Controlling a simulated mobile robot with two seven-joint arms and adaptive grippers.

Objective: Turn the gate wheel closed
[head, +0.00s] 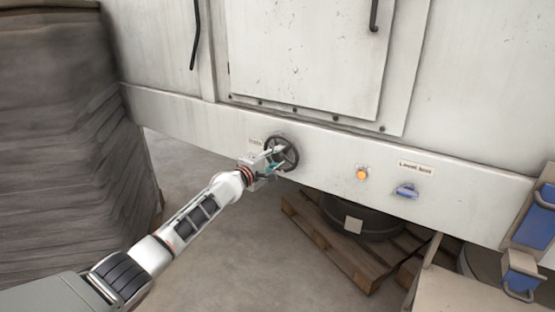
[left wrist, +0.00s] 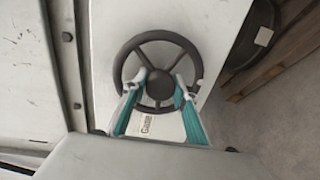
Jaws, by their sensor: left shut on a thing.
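The gate wheel (head: 290,143) is a dark spoked handwheel on the white machine's lower front panel. It also fills the middle of the left wrist view (left wrist: 157,34), facing me, with a tag reading "Gate" partly visible behind it. My left gripper (head: 273,162) is at the wheel. In the left wrist view its two pale fingertips with teal pads (left wrist: 159,79) lie on either side of the central hub, shut on the wheel. Parts of the spokes are hidden behind the fingers. My right gripper is in neither view.
An orange button (head: 362,174) and a blue knob (head: 406,191) sit right of the wheel on the panel. Below is a wooden pallet (head: 335,250) with a dark drum (head: 375,225). Stacked grey material (head: 70,120) stands left. Blue items (head: 535,225) are at far right.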

